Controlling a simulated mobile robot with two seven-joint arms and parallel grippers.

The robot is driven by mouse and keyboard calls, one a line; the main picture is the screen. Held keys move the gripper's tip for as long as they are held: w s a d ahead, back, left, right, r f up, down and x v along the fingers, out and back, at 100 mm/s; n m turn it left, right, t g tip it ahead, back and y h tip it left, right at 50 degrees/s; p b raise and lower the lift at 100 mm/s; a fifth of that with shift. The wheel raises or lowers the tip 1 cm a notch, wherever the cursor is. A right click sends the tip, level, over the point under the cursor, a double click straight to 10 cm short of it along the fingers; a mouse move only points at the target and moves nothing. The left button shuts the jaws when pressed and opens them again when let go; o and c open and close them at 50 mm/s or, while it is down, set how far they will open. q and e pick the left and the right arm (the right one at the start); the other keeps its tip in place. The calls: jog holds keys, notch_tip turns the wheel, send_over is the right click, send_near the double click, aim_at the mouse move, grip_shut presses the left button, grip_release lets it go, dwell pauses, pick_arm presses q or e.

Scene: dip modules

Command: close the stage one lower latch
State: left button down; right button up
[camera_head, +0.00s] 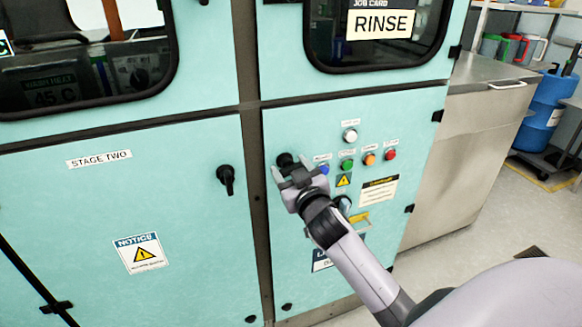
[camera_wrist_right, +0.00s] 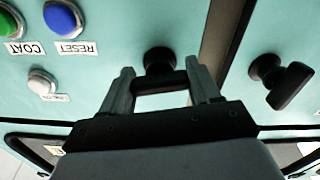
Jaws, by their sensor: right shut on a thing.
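A black latch (camera_head: 285,159) sits at the upper left of the right-hand lower panel (camera_head: 410,125). In the wrist view it has a round knob (camera_wrist_right: 158,57) and a dark bar lying crosswise between my fingers. No stage one label can be read on this panel. My right gripper (camera_head: 293,173) is at this latch, shut on it, with one finger on each side, and hides part of it. A second black latch (camera_head: 226,179), its handle pointing down, is on the stage two panel (camera_head: 130,200); the wrist view shows it beside my gripper (camera_wrist_right: 278,82). My left gripper is out of view.
A dark post (camera_head: 254,180) separates the panels. A steel counter (camera_head: 470,150) stands to the right.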

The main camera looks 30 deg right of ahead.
jog(key=n+p, duration=0.1)
jog(key=n, duration=0.2)
jog(key=shift+n, duration=0.4)
jog(key=n+p, duration=0.1)
jog(key=n, duration=0.2)
jog(key=shift+n, duration=0.3)
jog(key=n+p, duration=0.1)
jog(key=n, duration=0.3)
jog(key=shift+n+p, duration=0.7)
jog(key=shift+n, duration=1.3)
jog(key=o, duration=1.1)
jog(key=shift+c, duration=0.2)
jog(key=v, duration=0.7)
jog(key=shift+b, duration=0.3)
